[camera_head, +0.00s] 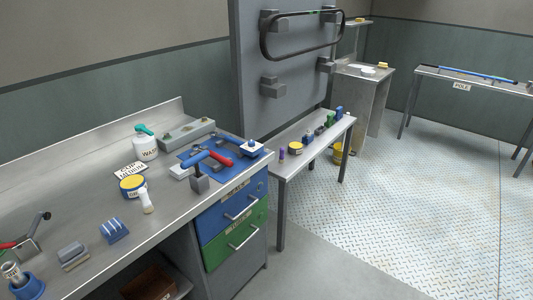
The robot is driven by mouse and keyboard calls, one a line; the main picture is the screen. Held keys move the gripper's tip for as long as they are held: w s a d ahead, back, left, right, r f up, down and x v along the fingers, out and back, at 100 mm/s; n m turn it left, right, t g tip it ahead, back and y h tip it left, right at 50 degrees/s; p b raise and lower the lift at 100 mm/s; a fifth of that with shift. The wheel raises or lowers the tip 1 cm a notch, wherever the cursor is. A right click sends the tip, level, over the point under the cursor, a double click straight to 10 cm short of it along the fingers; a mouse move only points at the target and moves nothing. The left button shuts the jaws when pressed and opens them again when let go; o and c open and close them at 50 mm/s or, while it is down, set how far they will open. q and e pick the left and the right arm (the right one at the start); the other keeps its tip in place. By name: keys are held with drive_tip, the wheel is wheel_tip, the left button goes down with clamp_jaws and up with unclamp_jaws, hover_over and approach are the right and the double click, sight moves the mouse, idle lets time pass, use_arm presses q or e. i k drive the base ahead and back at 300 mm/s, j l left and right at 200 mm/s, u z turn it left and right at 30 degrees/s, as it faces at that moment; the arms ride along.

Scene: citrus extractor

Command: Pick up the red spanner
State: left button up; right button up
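A red elongated tool (221,159), which looks like the red spanner, lies on a blue mat (238,142) at the far right end of the metal workbench (180,216). A blue-topped tool on a dark grey block (200,184) stands just in front of it and to its left. The spanner's exact outline is too small to make out. Neither of my grippers shows in this view.
A white bottle (145,148), a yellow-topped tin (132,186), a pale brush-like item (146,201) and blue blocks (114,230) stand on the bench. Blue and green drawers (232,240) are below. A lower side table (292,164) stands to the right, with open floor beyond.

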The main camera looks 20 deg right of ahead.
sight(215, 155)
drive_tip(key=z, duration=0.3)
drive_tip(key=u, duration=2.3)
drive_tip(key=l+z, duration=0.1)
drive_tip(key=z, duration=2.1)
drive_tip(key=i+l+u, duration=0.55)
drive_tip(key=u, duration=0.15)
